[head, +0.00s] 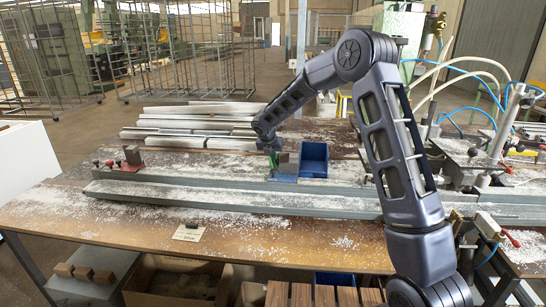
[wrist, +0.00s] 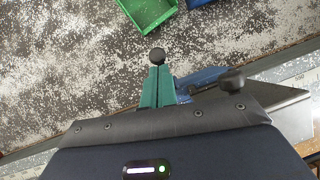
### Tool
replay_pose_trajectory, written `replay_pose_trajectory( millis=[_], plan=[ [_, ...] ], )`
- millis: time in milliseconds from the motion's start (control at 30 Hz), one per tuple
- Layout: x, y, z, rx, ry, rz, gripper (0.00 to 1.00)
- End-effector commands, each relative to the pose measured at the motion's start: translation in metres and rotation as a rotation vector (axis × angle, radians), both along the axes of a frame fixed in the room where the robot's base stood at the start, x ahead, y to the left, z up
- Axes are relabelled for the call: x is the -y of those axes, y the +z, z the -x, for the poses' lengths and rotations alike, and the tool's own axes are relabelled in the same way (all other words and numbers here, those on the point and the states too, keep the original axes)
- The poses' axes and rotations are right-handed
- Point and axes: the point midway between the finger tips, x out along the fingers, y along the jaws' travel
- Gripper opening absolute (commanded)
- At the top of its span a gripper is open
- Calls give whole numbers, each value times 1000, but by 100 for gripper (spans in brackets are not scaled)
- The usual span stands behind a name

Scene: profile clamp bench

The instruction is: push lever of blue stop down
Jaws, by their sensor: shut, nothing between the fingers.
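The blue stop (head: 284,177) sits on the long grey profile rail in the middle of the bench in the head view. In the wrist view, part of its blue body (wrist: 203,76) shows beside my fingers, with a black ball knob (wrist: 232,80) to the right. My gripper (wrist: 157,68) has green fingers pressed together, with nothing held between them. A second black ball (wrist: 157,55) appears right at the fingertips; I cannot tell whether they touch it. In the head view my gripper (head: 273,154) is low over the stop, its fingers partly hidden. The lever's angle is unclear.
A blue bin (head: 314,158) stands just right of the stop. A green bin (wrist: 148,12) shows at the top of the wrist view. A red stop (head: 132,155) is at the rail's left end. White profiles (head: 190,125) lie behind. White chips cover the bench.

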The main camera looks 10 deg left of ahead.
Motion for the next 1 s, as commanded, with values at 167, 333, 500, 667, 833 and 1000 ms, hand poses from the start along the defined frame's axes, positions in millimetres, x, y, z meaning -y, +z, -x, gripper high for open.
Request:
replay_pose_trajectory(
  millis=[167,333,500,667,833,1000],
  plan=[
    [1,-3,-9,-96,-4,-2,0],
    [1,-7,-18,-221,-3,-3,0],
    [1,-13,-28,-366,-2,-3,0],
    [1,-18,-35,-485,-1,-3,0],
    [0,-23,-39,-525,1,0,0],
    [0,-28,-44,-522,1,0,0]
  ],
)
